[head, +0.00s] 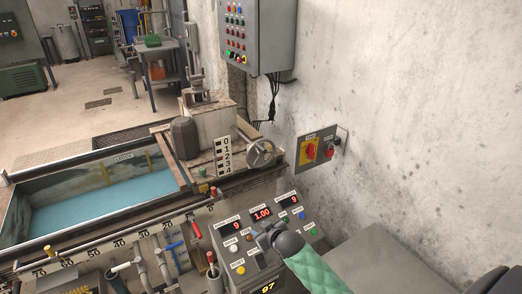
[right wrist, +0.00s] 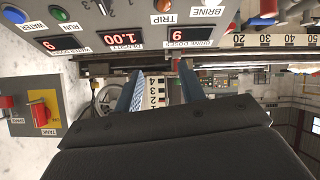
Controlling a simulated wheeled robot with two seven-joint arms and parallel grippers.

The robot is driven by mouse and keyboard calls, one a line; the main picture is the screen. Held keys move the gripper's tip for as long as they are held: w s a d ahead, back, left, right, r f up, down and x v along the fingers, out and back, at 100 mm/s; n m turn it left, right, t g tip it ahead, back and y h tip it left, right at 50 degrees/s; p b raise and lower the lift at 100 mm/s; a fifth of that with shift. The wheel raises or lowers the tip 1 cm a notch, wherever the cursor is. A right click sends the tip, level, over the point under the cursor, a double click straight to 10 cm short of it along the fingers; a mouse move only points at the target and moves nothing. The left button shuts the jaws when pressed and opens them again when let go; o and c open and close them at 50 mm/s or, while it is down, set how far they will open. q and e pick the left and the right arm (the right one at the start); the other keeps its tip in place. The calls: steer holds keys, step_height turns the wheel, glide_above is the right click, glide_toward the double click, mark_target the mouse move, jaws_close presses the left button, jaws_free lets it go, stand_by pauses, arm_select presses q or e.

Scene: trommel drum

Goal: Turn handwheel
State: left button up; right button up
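The handwheel (head: 262,153) is a grey metal wheel on the side of the machine top, right of a white plate numbered 0 to 4. It also shows upside down in the right wrist view (right wrist: 106,97), left of the fingers. My right gripper (head: 262,234) is over the sloped control panel, below and apart from the handwheel in the head view. In the right wrist view its two blue fingers (right wrist: 162,90) are spread with nothing held between them. My left gripper is not in view.
A grey switch box (head: 317,148) with yellow-red and red controls is on the wall at right. A tank of blue water (head: 95,204) lies left.

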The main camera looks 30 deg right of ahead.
steer(key=w+d+r+t, duration=0.2)
steer(key=w+d+r, duration=0.2)
steer(key=w, duration=0.2)
steer(key=w+d+r+t, duration=0.2)
steer(key=w+d+r, duration=0.2)
steer(key=w, duration=0.2)
steer(key=t, duration=0.2)
glide_toward(261, 148)
steer(key=w, duration=0.6)
steer(key=w+p, duration=0.1)
steer(key=w, duration=0.1)
steer(key=w+f, duration=0.1)
steer(key=w, duration=0.1)
steer(key=shift+w, duration=0.1)
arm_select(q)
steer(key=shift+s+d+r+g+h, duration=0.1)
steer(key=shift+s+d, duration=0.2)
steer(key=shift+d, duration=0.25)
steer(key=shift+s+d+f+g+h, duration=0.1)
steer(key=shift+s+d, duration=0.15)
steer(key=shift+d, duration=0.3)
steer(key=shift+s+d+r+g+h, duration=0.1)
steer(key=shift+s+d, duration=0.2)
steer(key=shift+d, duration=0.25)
arm_select(e)
steer(key=shift+w, duration=0.55)
steer(key=shift+c, duration=0.2)
